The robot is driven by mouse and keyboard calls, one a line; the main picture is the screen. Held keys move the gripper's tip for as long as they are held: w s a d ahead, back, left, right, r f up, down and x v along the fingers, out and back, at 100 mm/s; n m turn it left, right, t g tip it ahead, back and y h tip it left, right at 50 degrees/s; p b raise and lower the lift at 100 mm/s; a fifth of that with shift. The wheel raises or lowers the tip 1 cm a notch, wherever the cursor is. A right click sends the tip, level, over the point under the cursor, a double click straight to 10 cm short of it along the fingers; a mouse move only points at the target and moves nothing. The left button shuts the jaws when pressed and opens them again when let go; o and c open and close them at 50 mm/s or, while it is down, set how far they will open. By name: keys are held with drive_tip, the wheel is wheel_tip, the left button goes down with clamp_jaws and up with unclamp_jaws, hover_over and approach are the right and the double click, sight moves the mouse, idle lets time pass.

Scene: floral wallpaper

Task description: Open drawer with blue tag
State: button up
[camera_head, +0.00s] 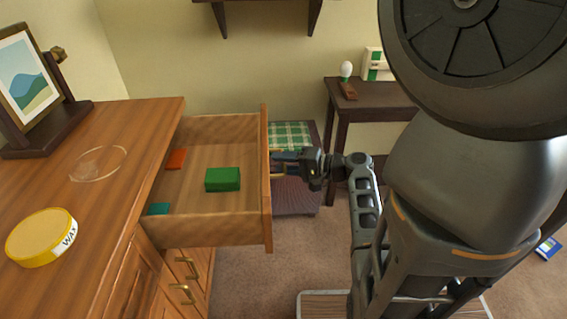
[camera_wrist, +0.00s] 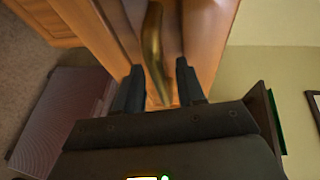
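The wooden top drawer (camera_head: 225,232) of the cabinet stands pulled far out. Inside it are a green box (camera_head: 222,179), a red-orange piece (camera_head: 176,159) and a teal piece (camera_head: 159,209). My gripper (camera_head: 284,162) is at the outer side of the drawer front (camera_head: 266,180). In the wrist view, the brass handle (camera_wrist: 153,45) lies between the two fingers of my gripper (camera_wrist: 160,78). The fingers are apart, with some space beside the handle. A small bluish patch shows near my fingers in the head view; I cannot tell whether it is a tag.
The cabinet top (camera_head: 110,140) holds a yellow wax tin (camera_head: 40,238), a clear round dish (camera_head: 98,163) and a framed picture (camera_head: 30,75). Lower drawers (camera_head: 185,268) are shut. A purple-sided box with green plaid top (camera_head: 292,134) stands behind my gripper, near a dark side table (camera_head: 375,96).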

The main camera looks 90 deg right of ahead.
drive_tip(key=v, duration=0.7)
drive_tip(key=shift+s, duration=0.4)
drive_tip(key=shift+a+r, duration=0.1)
drive_tip(key=shift+a, duration=0.05)
